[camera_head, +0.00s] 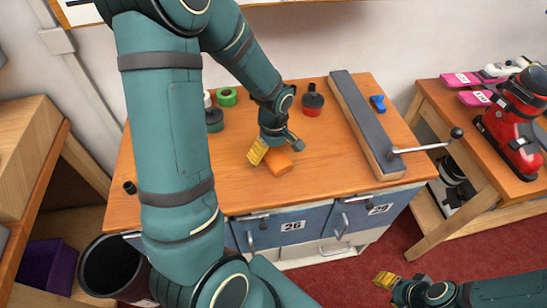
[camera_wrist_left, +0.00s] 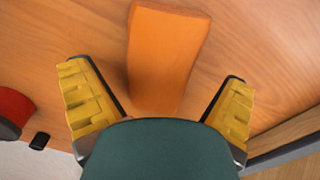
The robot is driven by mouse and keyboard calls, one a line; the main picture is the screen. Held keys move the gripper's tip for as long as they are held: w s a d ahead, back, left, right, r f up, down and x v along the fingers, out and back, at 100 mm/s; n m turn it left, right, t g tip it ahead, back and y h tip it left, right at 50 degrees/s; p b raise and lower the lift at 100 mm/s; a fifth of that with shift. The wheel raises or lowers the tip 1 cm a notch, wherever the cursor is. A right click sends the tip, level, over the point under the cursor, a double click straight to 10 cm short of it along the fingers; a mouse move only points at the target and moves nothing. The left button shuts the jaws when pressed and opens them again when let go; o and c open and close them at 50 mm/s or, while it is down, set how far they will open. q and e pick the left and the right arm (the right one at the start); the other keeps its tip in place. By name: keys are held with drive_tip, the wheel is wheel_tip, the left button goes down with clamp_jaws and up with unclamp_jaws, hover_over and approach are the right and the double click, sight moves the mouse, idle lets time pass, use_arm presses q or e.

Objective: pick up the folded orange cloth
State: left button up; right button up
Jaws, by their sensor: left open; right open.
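The folded orange cloth (camera_head: 279,162) lies on the wooden bench top, near its front edge. In the left wrist view the cloth (camera_wrist_left: 165,55) is a long orange block that reaches down between the fingers. My left gripper (camera_head: 276,150) is open right at the cloth, its yellow finger pads (camera_wrist_left: 158,112) on either side of it with gaps. Whether it touches the cloth I cannot tell. The near end of the cloth is hidden behind my gripper's body. My right gripper (camera_head: 388,285) is open and empty, low over the red floor at the lower right.
A red-and-black bottle (camera_head: 313,100), a green tape roll (camera_head: 227,97) and a dark green jar (camera_head: 214,120) stand at the back of the bench (camera_head: 190,182). A long grey bar with a lever (camera_head: 367,125) lies at the right, with a blue item (camera_head: 378,103) beyond.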

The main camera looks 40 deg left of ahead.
sight(274, 154)
use_arm(q)
drive_tip(key=shift+f, duration=0.85)
drive_tip(key=shift+c, duration=0.3)
drive_tip(key=c, duration=1.1)
wheel_tip(274, 154, up, 10)
drive_tip(key=shift+r+p, duration=0.1)
drive_tip(key=shift+p, duration=1)
